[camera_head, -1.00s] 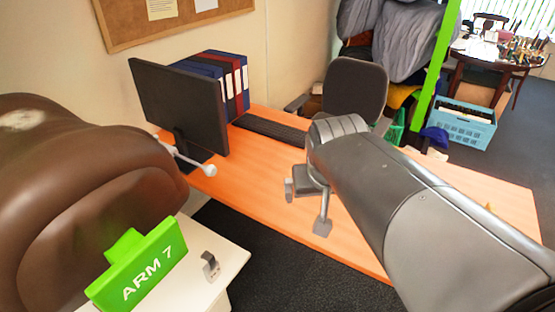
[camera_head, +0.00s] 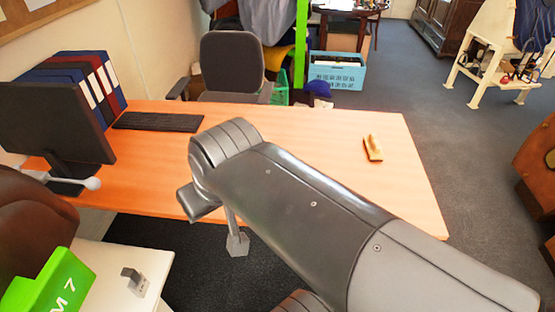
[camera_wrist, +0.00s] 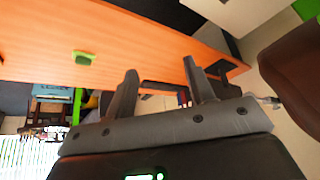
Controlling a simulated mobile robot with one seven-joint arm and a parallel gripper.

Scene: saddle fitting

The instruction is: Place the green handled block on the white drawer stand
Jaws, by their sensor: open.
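A green block (camera_wrist: 84,57) lies on the orange desk in the wrist view. In the head view a small tan handled piece (camera_head: 373,150) lies at the desk's right part; I cannot tell if it is the same thing. A green "ARM 7" block (camera_head: 40,285) with a raised part is at the white drawer stand (camera_head: 105,268), bottom left, partly cut off. My gripper (camera_wrist: 159,66) is open and empty, its two fingers apart over the desk edge. In the head view my gripper (camera_head: 215,225) is partly hidden by my arm.
A monitor (camera_head: 55,125), binders (camera_head: 100,75) and keyboard (camera_head: 158,121) occupy the desk's left side. A small metal piece (camera_head: 134,280) sits on the stand. A brown saddle-like form (camera_head: 25,220) is at left. An office chair (camera_head: 232,65) stands behind the desk. The desk's right (camera_head: 340,125) is mostly clear.

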